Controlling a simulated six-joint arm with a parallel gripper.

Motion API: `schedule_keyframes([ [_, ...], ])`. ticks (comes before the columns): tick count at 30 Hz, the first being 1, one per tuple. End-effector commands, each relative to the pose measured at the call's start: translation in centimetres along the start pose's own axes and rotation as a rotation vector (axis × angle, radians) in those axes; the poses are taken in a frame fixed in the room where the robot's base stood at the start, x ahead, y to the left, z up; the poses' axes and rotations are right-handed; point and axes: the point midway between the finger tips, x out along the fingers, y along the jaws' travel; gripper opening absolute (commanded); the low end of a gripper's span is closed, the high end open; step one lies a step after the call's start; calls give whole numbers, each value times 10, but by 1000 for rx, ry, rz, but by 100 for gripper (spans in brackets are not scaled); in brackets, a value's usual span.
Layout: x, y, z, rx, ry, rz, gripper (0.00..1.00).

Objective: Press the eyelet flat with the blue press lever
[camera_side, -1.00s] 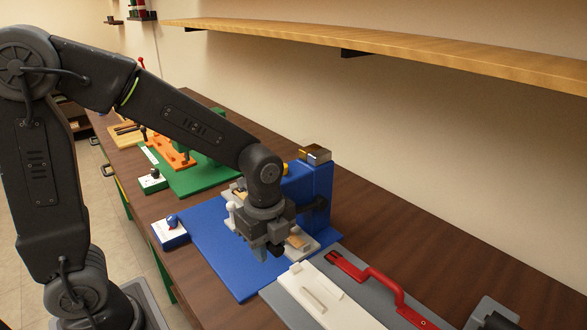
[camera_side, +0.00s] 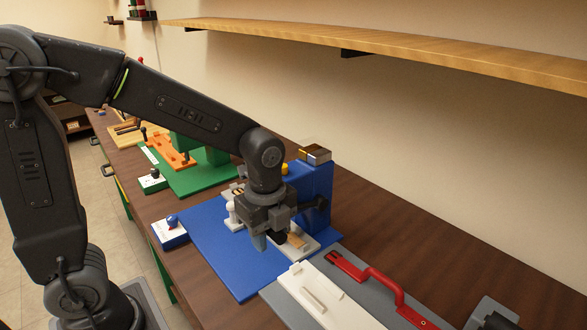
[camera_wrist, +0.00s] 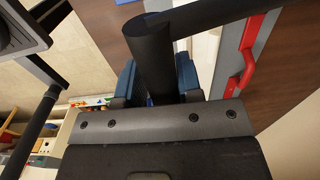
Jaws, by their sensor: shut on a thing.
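The blue press (camera_side: 318,185) stands on a blue base plate (camera_side: 232,272) in the side view. Its lever shows in the wrist view as a black bar (camera_wrist: 205,14) ending in a thick black cylindrical grip (camera_wrist: 151,62). My gripper (camera_wrist: 156,88) is shut on this grip, with a blue-padded finger on each side. In the side view my gripper (camera_side: 266,239) is in front of the press, above the base plate. A tan piece (camera_side: 296,240) lies on a pale plate beside and below the gripper. I cannot make out the eyelet; the gripper and wrist hide part of the work area.
A grey board with a white block (camera_side: 325,297) and a red handle (camera_side: 372,280) lies to the right. A green station (camera_side: 205,178) with an orange part stands behind on the left. A small box with a blue knob (camera_side: 171,221) is left of the base plate. A wooden shelf (camera_side: 400,49) hangs above.

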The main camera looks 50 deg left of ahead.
Motion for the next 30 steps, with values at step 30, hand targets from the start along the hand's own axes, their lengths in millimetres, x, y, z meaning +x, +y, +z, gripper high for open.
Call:
schedule_keyframes([
  [30, -42, -13, -2, 1, 1, 9, 12],
])
